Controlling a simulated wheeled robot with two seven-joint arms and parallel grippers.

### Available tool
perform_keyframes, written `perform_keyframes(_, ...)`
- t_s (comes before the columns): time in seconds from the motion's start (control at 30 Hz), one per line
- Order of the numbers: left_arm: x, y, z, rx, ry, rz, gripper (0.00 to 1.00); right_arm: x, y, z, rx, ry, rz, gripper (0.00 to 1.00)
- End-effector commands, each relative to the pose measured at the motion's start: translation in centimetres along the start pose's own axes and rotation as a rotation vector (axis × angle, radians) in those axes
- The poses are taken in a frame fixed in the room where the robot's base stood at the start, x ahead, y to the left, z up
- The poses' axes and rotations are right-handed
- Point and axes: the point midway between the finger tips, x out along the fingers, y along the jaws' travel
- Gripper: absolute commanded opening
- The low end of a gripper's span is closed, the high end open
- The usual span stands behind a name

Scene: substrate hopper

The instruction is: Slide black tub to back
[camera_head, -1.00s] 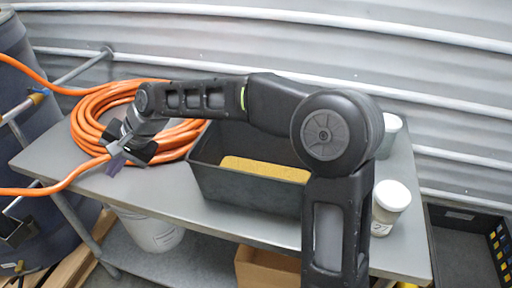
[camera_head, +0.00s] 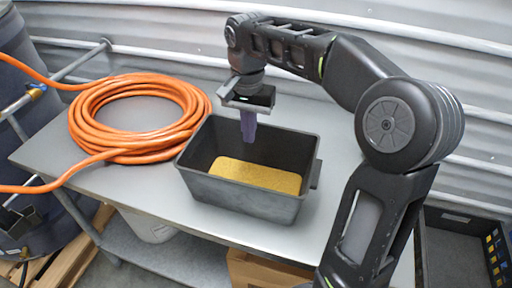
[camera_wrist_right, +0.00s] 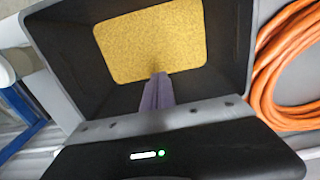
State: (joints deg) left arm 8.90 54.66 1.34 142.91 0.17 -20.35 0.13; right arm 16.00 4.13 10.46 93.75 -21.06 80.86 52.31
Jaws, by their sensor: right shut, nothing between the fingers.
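The black tub (camera_head: 240,197) stands upright on the grey table, with a gap in front of the corrugated wall. A flat yellow-gold block or layer (camera_head: 255,176) lies in its bottom. My right gripper (camera_head: 248,138) points down at the tub's back wall from above, its purple fingers together and empty. In the right wrist view the tub (camera_wrist_right: 62,62) surrounds the fingers (camera_wrist_right: 158,78), which overlap the edge of the yellow layer (camera_wrist_right: 150,38). I cannot tell whether the fingers touch the tub. My left gripper is not in view.
A coiled orange hose (camera_head: 95,130) lies left of the tub, close to it. The table (camera_head: 120,188) is bare in front of the hose. A cardboard box (camera_head: 262,272) and white bucket (camera_head: 148,227) are below. A black crate (camera_head: 455,255) stands at right.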

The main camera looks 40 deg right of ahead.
Motion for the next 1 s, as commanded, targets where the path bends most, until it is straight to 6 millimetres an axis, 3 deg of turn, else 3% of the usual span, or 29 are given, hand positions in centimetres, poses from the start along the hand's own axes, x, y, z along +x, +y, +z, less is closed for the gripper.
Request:
perform_keyframes(0.17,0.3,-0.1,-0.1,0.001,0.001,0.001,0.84,0.8,0.0,0.0,0.0,-0.001,0.0,0.0)
perform_keyframes(0.4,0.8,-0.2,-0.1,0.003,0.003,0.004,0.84,3.6,0.0,0.1,-0.001,-0.003,0.003,0.0)
perform_keyframes(0.73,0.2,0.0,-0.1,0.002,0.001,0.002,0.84,10.1,0.0,0.1,-0.001,-0.004,0.002,0.0)
perform_keyframes(1.0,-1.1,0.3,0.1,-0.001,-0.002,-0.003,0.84,9.9,-0.1,-3.5,0.0,-0.002,-0.001,0.0)
